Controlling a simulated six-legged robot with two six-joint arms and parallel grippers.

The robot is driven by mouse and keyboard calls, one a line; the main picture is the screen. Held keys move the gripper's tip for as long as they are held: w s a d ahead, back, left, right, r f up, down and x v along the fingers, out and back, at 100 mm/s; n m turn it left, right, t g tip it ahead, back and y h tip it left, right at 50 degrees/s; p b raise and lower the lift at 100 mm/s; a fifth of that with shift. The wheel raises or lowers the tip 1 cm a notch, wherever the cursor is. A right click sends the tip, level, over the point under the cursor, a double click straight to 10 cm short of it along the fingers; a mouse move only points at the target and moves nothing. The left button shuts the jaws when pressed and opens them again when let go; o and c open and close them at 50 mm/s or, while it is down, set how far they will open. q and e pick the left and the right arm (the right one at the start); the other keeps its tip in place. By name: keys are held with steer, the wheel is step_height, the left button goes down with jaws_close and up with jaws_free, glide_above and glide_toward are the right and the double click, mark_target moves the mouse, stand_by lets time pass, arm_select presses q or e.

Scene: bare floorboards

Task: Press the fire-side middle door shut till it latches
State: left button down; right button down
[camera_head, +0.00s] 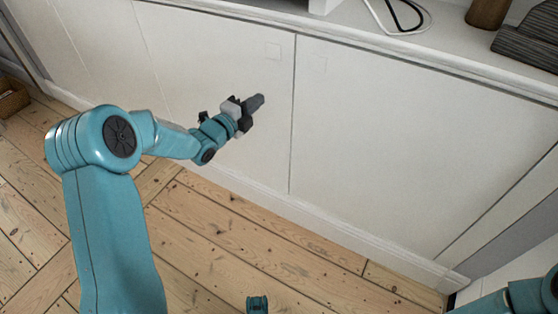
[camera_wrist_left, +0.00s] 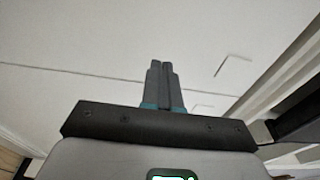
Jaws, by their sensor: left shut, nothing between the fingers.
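A white low cabinet front runs across the head view. A pale flat door panel (camera_head: 215,60) lies in front of my left gripper (camera_head: 260,101), left of a thin dark vertical seam. It looks flush or nearly so; I cannot tell whether it is latched. A faint small square mark shows near its upper right corner. The left gripper is shut and empty, its tips close to the panel beside the seam; contact cannot be judged. In the left wrist view the closed fingers (camera_wrist_left: 165,82) point at the pale surface (camera_wrist_left: 90,40). My right gripper is out of view.
Another white door (camera_head: 400,140) lies right of the seam. The cabinet top (camera_head: 350,25) holds cables (camera_head: 400,20), a brown pot (camera_head: 487,12) and dark grey stacked items (camera_head: 530,45). Bare floorboards (camera_head: 230,250) are clear in front. A basket (camera_head: 12,97) sits far left.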

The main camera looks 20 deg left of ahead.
arm_select(q)
steer(key=b+v, duration=0.3)
steer(key=v, duration=0.5)
steer(key=shift+s, duration=0.3)
stand_by(0.6)
